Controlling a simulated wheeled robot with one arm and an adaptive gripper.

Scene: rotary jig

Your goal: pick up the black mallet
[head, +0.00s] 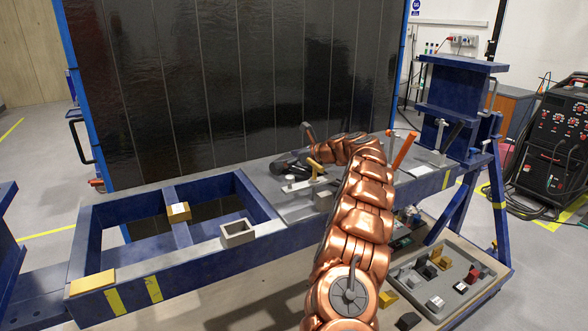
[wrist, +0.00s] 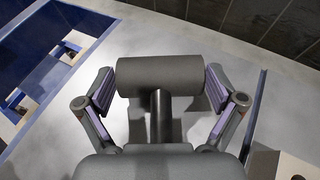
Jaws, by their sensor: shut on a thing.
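The black mallet's dark grey cylindrical head (wrist: 160,77) lies between the two fingers of my gripper (wrist: 161,92) in the wrist view. Its short dark handle (wrist: 160,117) runs from the head back toward my palm, where the rest is hidden. My fingers are shut on the mallet, one at each end of the head. In the head view my gripper (head: 284,166) is low over the grey plate of the blue frame table, pointing left. I cannot make out the mallet clearly there.
The blue frame (head: 92,225) has an open bay at left. A grey square block (head: 238,233) and a yellow block (head: 178,212) sit on it. A yellow-handled clamp (head: 315,168) stands close to my gripper. A tray (head: 477,304) of several small parts is at lower right. A dark panel (head: 200,80) rises behind.

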